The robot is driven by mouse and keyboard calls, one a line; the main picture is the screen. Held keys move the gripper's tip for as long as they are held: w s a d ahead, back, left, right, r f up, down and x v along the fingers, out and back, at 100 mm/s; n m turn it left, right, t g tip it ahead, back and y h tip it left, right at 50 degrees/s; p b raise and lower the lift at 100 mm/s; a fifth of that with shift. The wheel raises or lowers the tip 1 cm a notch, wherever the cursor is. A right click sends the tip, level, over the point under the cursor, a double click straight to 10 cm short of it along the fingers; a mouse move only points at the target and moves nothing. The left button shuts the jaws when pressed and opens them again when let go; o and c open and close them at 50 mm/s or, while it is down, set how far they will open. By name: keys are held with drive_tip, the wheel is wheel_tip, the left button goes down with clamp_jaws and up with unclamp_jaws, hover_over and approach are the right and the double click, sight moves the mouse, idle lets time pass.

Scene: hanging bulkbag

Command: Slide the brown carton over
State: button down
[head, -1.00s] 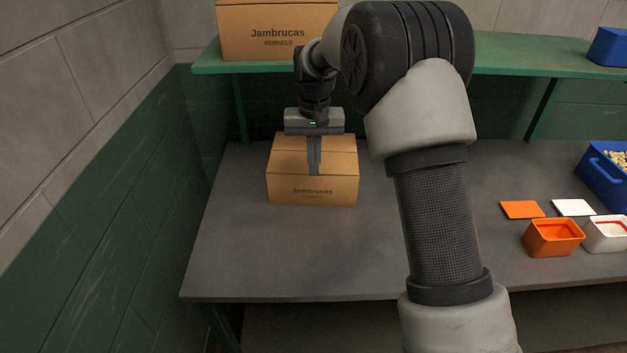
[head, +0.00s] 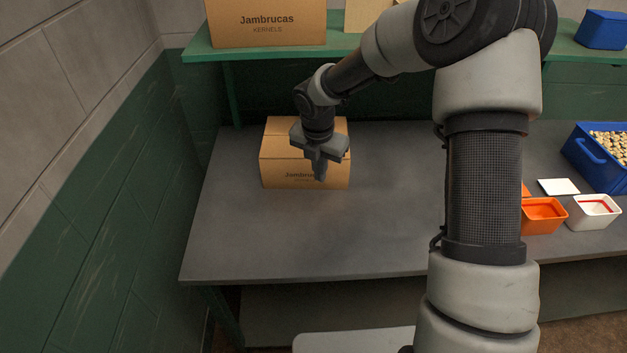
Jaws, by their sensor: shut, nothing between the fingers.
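The brown carton (head: 278,153) marked "Jambrucas" sits upright on the grey table near its back left. My gripper (head: 320,176) is shut and empty, pointing down. In the picture it overlaps the carton's right part and hides the end of its printed name. I cannot tell whether the fingertips touch the carton or stand just in front of it.
A green shelf (head: 384,57) above the table bears a larger Jambrucas carton (head: 268,27) and a blue bin (head: 603,30). A blue crate of kernels (head: 597,170), an orange tub (head: 543,217) and a white tub (head: 594,212) stand right. The front left table (head: 290,245) is clear.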

drive_tip(key=f+n, duration=0.2)
drive_tip(key=f, duration=0.1)
drive_tip(key=w+a+f+n, duration=0.1)
drive_tip(key=f+n, duration=0.1)
drive_tip(key=f, duration=0.1)
drive_tip(key=f+n, duration=0.2)
drive_tip(key=f, duration=0.1)
drive_tip(key=shift+w+a+f+y+b, duration=0.25)
drive_tip(key=shift+f+y+b, duration=0.05)
drive_tip(key=shift+f+b, duration=0.1)
drive_tip(key=shift+w+p, duration=0.3)
drive_tip(key=shift+w, duration=1.8)
